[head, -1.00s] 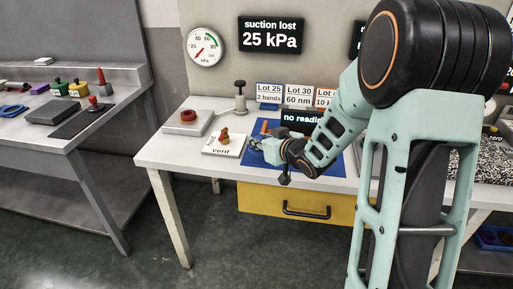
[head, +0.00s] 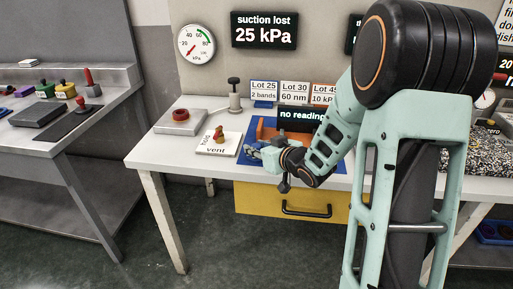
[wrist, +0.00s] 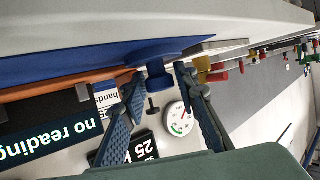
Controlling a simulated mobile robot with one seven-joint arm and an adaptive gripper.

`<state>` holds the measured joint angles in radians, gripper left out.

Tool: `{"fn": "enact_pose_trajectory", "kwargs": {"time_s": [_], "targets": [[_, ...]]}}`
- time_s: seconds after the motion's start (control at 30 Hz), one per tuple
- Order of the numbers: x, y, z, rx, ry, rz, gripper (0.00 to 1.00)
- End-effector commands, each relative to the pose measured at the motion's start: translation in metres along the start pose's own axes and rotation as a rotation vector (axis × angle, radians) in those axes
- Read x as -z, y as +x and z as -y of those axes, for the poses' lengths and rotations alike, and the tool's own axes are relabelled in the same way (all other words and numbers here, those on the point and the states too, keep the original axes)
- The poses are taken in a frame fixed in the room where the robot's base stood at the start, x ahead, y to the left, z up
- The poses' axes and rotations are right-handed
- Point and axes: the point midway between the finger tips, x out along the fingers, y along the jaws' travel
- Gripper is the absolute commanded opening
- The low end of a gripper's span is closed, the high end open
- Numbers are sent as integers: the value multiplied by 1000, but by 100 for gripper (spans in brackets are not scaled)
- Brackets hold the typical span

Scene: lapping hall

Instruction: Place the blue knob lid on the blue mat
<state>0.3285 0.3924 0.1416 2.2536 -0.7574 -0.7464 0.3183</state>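The blue knob lid (wrist: 156,68) shows in the wrist view as a wide disc with a narrower knob, appearing upside down. It is at the edge of the blue mat (wrist: 60,66), and its disc seems to rest on or just over the mat. My gripper (wrist: 160,75) has its two fingers on either side of the knob, with a small gap visible on each side. In the head view my gripper (head: 252,152) is low over the left part of the blue mat (head: 240,165); the lid there is mostly hidden by the fingers.
A white vent plate (head: 217,145) with a brown knob is left of the mat. A red ring (head: 180,114) sits on a grey block behind it. Lot signs (head: 294,93) stand at the back.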

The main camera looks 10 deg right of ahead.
Motion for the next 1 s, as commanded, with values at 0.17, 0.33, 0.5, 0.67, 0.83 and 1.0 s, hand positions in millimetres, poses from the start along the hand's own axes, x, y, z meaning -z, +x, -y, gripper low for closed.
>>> {"fn": "enact_pose_trajectory", "kwargs": {"time_s": [0.17, 0.33, 0.5, 0.67, 0.83, 1.0], "targets": [[0, 0, 0, 0, 0, 0, 39], [1, 0, 0, 0, 0, 0, 39], [5, -11, -1, -2, 0, -1, 39], [7, -44, -2, -4, -1, -1, 39], [7, -82, -2, -4, 0, -1, 39], [6, -108, -1, -2, -1, -1, 39]]}}
